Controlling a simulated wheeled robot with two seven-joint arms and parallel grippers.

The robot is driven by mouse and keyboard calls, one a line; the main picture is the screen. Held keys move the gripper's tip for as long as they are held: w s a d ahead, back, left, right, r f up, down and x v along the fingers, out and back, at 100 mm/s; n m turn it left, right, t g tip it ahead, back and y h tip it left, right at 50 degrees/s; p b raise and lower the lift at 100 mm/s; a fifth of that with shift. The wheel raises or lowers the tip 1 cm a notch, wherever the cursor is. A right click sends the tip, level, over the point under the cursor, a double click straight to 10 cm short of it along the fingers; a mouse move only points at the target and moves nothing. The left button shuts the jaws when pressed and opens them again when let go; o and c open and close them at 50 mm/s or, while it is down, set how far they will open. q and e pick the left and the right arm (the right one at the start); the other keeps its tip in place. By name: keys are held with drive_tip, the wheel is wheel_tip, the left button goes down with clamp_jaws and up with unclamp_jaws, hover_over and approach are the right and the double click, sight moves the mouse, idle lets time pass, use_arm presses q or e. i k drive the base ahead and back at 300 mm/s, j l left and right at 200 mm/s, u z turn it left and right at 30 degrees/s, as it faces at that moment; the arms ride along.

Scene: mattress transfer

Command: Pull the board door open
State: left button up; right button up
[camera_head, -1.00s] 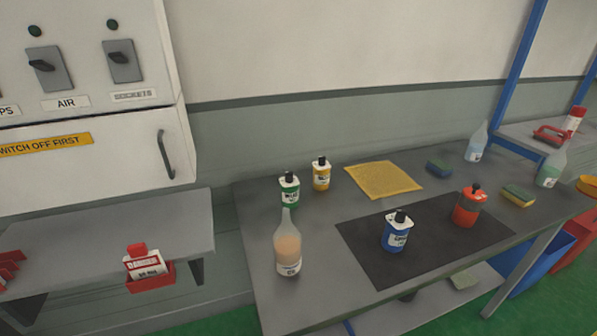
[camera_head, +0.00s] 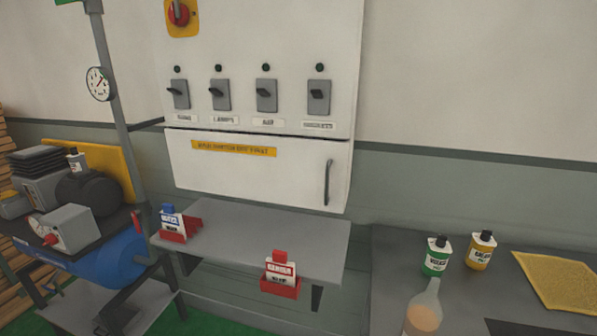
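The board (camera_head: 340,60) is a white wall cabinet with a row of lever switches. Its door (camera_head: 295,180) is the white lower panel, which appears closed. A yellow label strip (camera_head: 234,149) is on the door's upper left. A dark vertical handle (camera_head: 327,182) is near the door's right edge. A red rotary switch (camera_head: 179,13) on a yellow plate is at the top left of the board. Neither of my grippers is in view.
A blue compressor tank (camera_head: 112,258) stands left. A bench (camera_head: 390,265) with bottles stands right.

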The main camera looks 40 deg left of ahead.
sight(293, 172)
drive_tip(key=u, duration=1.55)
